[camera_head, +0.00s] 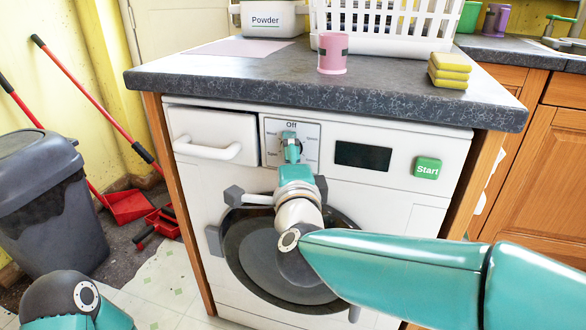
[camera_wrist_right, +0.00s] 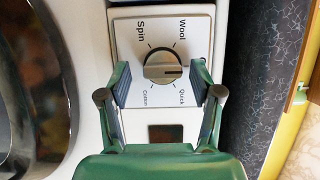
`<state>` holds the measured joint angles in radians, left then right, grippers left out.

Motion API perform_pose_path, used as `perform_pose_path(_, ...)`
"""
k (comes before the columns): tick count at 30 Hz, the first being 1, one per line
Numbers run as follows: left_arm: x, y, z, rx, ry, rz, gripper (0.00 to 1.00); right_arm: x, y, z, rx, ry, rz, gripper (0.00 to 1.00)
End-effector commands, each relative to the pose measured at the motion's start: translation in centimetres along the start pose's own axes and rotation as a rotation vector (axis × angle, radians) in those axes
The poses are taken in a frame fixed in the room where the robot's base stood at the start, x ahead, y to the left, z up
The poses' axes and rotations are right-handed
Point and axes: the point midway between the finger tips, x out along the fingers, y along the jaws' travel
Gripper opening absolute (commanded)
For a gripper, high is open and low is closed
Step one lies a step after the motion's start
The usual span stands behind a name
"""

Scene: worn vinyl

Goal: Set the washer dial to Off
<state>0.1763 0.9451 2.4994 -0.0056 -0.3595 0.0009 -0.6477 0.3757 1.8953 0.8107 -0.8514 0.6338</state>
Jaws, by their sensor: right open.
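The washer (camera_head: 190,240) stands under the counter. Its dial (camera_wrist_right: 163,68) is a round grey knob with a raised bar on a pale panel (camera_head: 270,135). The head view shows "Off" printed at the panel's top. The bar lies left-right in that view, along the line towards the counter; I cannot tell which end points. My right gripper (camera_head: 291,148) is at the dial; in the wrist view its open fingers (camera_wrist_right: 160,82) stand either side of the knob, with gaps. My left gripper is out of view.
Left of the panel is a drawer with a white handle (camera_head: 207,150); right are a dark display (camera_head: 362,156) and a green Start button (camera_head: 427,168). The counter (camera_head: 230,70) overhangs above, holding a pink cup (camera_head: 332,55), yellow sponges (camera_head: 449,70) and a white basket (camera_head: 385,42).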

Motion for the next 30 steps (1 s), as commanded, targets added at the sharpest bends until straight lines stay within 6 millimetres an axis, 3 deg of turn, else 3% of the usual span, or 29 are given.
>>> perform_pose_path(5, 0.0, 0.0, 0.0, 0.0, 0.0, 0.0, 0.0, -1.9, -0.1, 0.1, 0.0, -0.003, -0.001, 0.65)
perform_pose_path(18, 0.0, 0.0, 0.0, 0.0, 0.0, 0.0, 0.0, -10.1, 0.1, 0.0, 0.0, -0.002, 0.001, 0.65)
perform_pose_path(24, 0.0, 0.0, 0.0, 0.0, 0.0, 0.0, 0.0, -11.8, 0.2, 0.0, 0.0, 0.0, 0.002, 0.65)
perform_pose_path(30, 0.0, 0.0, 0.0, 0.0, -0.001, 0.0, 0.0, -11.9, 0.2, 0.0, 0.0, 0.0, 0.003, 0.65)
